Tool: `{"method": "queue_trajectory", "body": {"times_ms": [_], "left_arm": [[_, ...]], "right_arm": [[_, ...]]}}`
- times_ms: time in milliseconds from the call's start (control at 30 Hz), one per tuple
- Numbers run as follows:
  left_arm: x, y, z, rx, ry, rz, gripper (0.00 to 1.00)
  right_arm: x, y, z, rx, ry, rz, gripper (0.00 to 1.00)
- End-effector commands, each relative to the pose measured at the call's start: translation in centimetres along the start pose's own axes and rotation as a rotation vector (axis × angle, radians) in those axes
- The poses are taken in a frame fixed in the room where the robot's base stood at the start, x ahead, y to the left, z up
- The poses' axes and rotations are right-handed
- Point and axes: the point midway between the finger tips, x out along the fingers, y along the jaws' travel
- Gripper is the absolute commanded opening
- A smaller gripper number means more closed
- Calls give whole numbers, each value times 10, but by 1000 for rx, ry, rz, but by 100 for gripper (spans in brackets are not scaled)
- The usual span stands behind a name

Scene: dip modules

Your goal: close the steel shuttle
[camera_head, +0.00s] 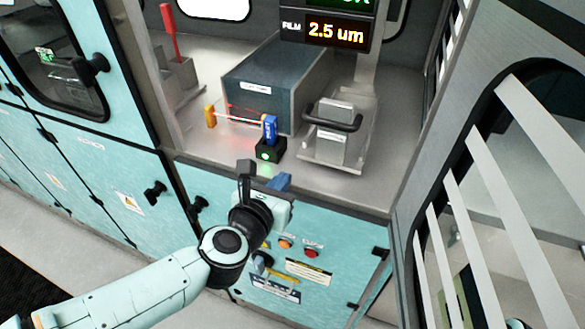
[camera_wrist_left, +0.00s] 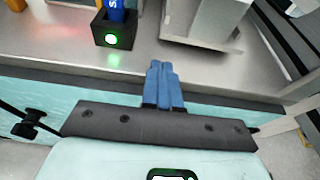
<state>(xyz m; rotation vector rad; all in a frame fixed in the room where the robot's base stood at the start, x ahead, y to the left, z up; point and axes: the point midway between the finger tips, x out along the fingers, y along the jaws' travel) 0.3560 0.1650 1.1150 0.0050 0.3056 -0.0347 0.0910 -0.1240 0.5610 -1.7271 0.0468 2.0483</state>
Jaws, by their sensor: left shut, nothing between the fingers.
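The steel shuttle (camera_head: 331,147) appears to be the grey metal block with a black bar handle (camera_head: 335,119), on a pale base plate in the bay. It sits at the right front of a dark labelled box (camera_head: 270,84); I cannot tell how far it is slid in. Part of it shows at the top right of the left wrist view (camera_wrist_left: 205,22). My left gripper (camera_head: 284,180) is at the front edge of the bay, below and left of the shuttle and apart from it. Its blue fingers (camera_wrist_left: 162,78) are shut and empty. My right gripper is out of view.
A blue piece stands in a black holder (camera_head: 270,151) with a green light, just beyond my left gripper. An orange post (camera_head: 210,117) stands further left. A display (camera_head: 335,31) reads 2.5 um. Orange and red buttons (camera_head: 312,253) are on the front panel.

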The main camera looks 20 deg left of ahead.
Motion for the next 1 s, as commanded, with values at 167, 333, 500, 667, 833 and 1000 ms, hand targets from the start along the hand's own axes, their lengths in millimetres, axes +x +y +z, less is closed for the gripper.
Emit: {"method": "queue_trajectory", "body": {"times_ms": [167, 333, 500, 667, 833, 1000], "left_arm": [[34, 0, 4, -1, 2, 1, 0], [52, 1, 11, 0, 0, 2, 0], [59, 0, 13, -1, 0, 1, 0], [59, 0, 13, -1, -1, 1, 0], [61, 0, 13, -1, 0, 1, 0], [85, 0, 22, -2, 0, -1, 0]], "right_arm": [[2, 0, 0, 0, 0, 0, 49], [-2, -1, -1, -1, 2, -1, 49], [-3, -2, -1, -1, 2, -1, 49], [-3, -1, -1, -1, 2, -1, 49], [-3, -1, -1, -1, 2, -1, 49], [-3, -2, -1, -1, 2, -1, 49]]}}
